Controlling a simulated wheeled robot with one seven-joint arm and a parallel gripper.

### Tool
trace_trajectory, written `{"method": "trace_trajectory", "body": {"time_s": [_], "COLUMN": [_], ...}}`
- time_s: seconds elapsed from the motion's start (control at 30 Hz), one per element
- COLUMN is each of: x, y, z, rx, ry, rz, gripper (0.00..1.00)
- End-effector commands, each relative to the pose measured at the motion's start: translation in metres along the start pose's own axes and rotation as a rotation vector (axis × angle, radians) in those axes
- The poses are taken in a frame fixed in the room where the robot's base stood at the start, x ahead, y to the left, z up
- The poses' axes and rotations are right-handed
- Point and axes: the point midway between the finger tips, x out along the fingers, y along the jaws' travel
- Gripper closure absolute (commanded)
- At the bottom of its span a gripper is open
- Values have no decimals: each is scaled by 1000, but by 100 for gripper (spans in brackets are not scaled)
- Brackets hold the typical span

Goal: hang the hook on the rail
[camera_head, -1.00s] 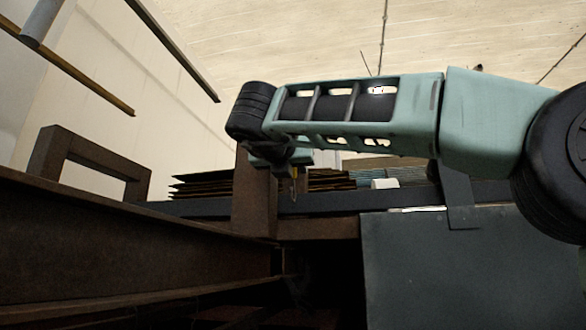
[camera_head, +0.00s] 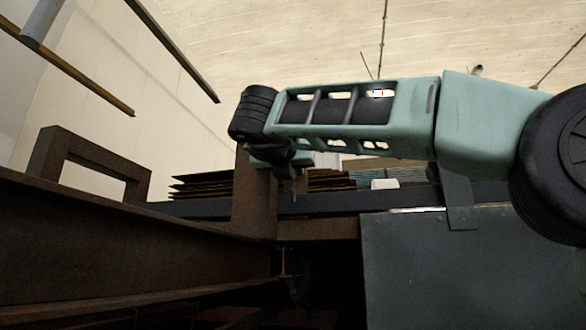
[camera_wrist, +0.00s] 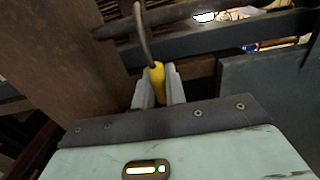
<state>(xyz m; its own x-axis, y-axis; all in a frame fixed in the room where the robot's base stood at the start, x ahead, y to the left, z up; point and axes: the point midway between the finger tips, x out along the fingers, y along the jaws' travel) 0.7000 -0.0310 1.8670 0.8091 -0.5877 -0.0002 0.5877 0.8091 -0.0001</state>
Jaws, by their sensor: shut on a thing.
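My gripper (camera_wrist: 158,88) is shut on the yellow handle of the hook (camera_wrist: 156,78) in the wrist view. In the head view my gripper (camera_head: 292,182) points down in front of a dark beam, and the hook is too small and dark to make out.
A rusty brown post (camera_head: 254,205) stands close to the left of my gripper. A blue-grey beam (camera_head: 335,203) runs behind it, and a grey panel (camera_head: 470,270) is at lower right. Flat stacked sheets (camera_head: 203,185) lie behind. A brown frame (camera_head: 95,152) stands at left.

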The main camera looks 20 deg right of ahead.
Motion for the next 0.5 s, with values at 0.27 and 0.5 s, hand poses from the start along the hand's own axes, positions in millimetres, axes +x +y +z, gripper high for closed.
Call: {"method": "trace_trajectory", "body": {"time_s": [0.27,0.5], "x": [-2,-3], "y": [0,0], "z": [9,14], "rx": [1,1], "ry": [0,0], "rz": [0,0], "gripper": [100,100]}}
